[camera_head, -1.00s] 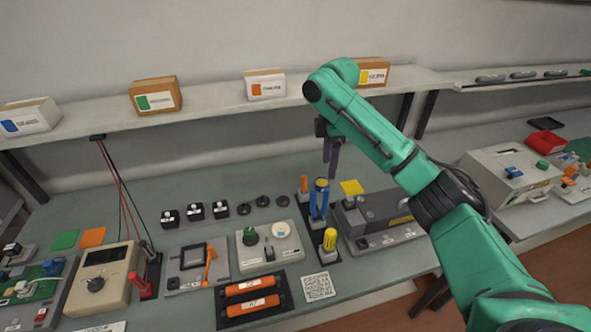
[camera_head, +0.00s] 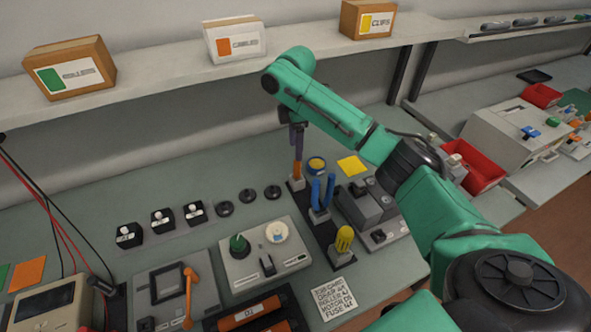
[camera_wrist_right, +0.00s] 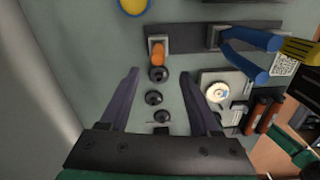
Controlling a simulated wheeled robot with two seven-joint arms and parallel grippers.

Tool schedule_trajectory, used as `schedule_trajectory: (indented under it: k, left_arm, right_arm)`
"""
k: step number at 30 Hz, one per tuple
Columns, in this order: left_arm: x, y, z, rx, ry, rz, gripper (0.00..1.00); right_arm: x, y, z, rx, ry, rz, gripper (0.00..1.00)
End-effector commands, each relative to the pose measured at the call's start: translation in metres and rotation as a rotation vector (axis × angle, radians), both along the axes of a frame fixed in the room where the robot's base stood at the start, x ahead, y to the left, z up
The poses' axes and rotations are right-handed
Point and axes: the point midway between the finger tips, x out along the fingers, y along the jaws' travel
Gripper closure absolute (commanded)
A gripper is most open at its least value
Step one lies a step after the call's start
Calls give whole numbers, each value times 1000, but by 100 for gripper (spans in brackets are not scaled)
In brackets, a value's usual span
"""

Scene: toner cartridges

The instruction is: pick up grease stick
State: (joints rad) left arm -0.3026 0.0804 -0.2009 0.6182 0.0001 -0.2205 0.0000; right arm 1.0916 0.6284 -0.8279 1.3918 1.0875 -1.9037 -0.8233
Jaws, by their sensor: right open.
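An orange stick (camera_head: 297,171), which looks like the grease stick, stands in a holder at the far end of the dark tool rack (camera_head: 328,232). In the right wrist view the orange stick (camera_wrist_right: 158,54) shows end-on at its grey holder. My right gripper (camera_head: 297,138) has purple fingers and is just above the stick in the head view. In the right wrist view the gripper (camera_wrist_right: 160,74) is open, with the stick between and slightly beyond its fingertips, apart from both. My left gripper is not in view.
Blue-handled pliers (camera_head: 321,190) and a yellow-handled tool (camera_head: 344,239) stand in the same rack. A blue-rimmed tin (camera_head: 317,165) is close to the stick's right. Black round knobs (camera_head: 248,196) lie to the left. A grey device (camera_head: 371,208) stands to the right.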

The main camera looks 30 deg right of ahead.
Motion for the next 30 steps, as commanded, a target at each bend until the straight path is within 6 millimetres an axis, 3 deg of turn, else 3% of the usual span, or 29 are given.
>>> schedule_trajectory:
  k: [4, 11, 15, 23, 28, 30]
  left_arm:
    - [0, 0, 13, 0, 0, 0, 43]
    - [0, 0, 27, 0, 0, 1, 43]
    - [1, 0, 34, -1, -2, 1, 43]
    - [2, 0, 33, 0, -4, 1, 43]
    - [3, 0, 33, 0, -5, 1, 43]
    - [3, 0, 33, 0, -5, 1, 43]
  right_arm:
    - [0, -1, -32, -2, 2, -1, 37]
    - [1, -3, -64, -2, 2, -1, 37]
    - [2, -4, -92, -2, 1, 0, 37]
    - [3, -5, -101, -1, -2, 1, 37]
    - [3, -4, -100, -1, -2, 0, 100]
    - [3, -4, -100, -1, -2, 0, 100]
